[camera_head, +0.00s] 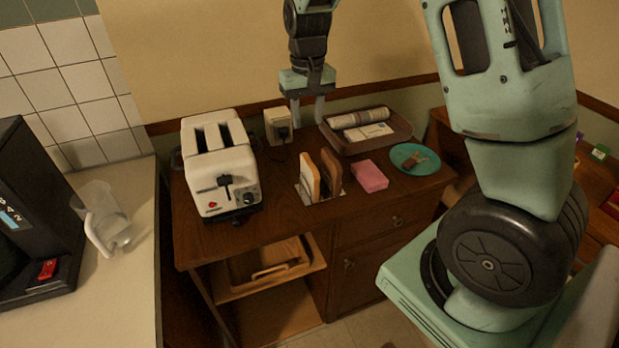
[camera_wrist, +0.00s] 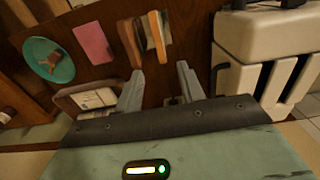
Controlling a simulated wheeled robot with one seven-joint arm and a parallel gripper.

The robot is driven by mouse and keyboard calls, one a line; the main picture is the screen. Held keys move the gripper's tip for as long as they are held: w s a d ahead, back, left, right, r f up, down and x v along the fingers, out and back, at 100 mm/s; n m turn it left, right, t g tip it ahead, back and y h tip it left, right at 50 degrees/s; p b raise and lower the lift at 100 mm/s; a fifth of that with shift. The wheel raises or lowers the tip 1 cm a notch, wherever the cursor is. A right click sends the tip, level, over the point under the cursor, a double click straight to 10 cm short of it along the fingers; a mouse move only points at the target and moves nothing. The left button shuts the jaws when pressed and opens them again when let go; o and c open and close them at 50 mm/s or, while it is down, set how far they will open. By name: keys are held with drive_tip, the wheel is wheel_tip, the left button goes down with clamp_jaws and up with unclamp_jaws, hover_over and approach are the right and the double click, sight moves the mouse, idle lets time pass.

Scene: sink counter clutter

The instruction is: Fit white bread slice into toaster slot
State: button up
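The white bread slice (camera_head: 308,177), pale with a tan crust, stands on edge in a small rack (camera_head: 325,197) on the wooden cabinet, left of a dark bread slice (camera_head: 331,170). The wrist view also shows the white slice (camera_wrist: 157,38) and the dark slice (camera_wrist: 129,45). The cream toaster (camera_head: 220,181) stands to the left with two dark slots on top; it shows at the right in the wrist view (camera_wrist: 245,40). My gripper (camera_head: 307,112) points down behind the rack, apart from the bread. Its fingers (camera_wrist: 160,82) are spread and nothing is between them.
A pink sponge-like block (camera_head: 370,176) and a teal plate (camera_head: 417,159) with a brown item lie right of the rack. A brown tray (camera_head: 367,142) with a rolled cloth and a wall outlet (camera_head: 278,126) are behind.

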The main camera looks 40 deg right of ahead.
drive_tip(key=p, duration=0.2)
hover_over(309, 161)
drive_tip(key=f, duration=0.8)
drive_tip(key=shift+w+f, duration=0.1)
drive_tip(key=shift+w, duration=0.1)
drive_tip(key=f+p, duration=0.1)
drive_tip(key=f, duration=0.1)
drive_tip(key=f+p, duration=0.1)
drive_tip(key=f, duration=0.1)
drive_tip(key=shift+s+d+f, duration=0.1)
drive_tip(key=shift+s, duration=0.1)
drive_tip(key=shift+f, duration=0.6)
clamp_jaws()
